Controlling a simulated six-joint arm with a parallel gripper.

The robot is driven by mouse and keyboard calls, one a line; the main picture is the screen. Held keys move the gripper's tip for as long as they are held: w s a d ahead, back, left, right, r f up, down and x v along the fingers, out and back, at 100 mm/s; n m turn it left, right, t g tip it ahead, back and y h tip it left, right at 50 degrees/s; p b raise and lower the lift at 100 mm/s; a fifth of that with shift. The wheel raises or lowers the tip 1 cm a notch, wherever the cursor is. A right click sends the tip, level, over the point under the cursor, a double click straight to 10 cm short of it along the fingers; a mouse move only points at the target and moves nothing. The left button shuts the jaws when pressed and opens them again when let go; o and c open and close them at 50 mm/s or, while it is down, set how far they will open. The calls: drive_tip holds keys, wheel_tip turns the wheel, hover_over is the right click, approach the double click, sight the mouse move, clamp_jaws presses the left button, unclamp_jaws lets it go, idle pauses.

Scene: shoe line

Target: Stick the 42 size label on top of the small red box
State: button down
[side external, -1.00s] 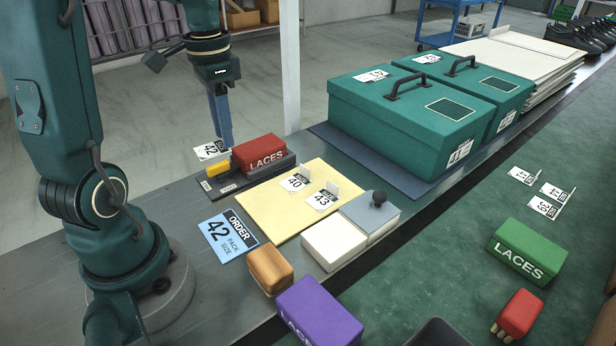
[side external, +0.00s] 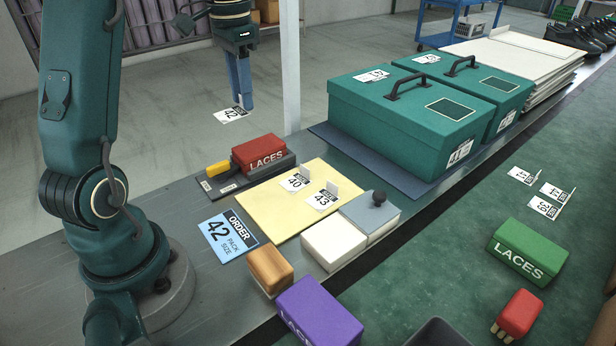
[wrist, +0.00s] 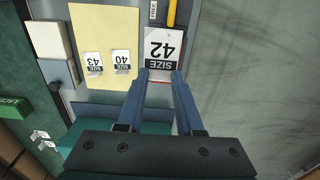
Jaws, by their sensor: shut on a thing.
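The 42 size label (side external: 229,115) is white with a black "SIZE" band. My gripper (side external: 239,104) is shut on its edge and holds it in the air, above and behind the small red box in the side view. In the wrist view the label (wrist: 164,45) sticks out beyond my fingertips (wrist: 160,75). The small red box (side external: 259,151), marked LACES, sits in a dark holder (side external: 228,184). Its top is bare.
A yellow sheet (side external: 290,222) carries the 40 (side external: 295,182) and 43 (side external: 322,200) labels. A yellow-handled tool (side external: 218,168) lies beside the red box. A blue order card (side external: 228,235) reads 42. Large green boxes (side external: 400,125) stand to the right, and a white post (side external: 290,60) stands behind.

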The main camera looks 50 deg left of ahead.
hover_over(269, 141)
wheel_tip(269, 141, down, 2)
wheel_tip(269, 141, down, 2)
drive_tip(key=shift+f, duration=2.7)
drive_tip(key=shift+f, duration=0.45)
drive_tip(key=shift+c, duration=2.4)
unclamp_jaws()
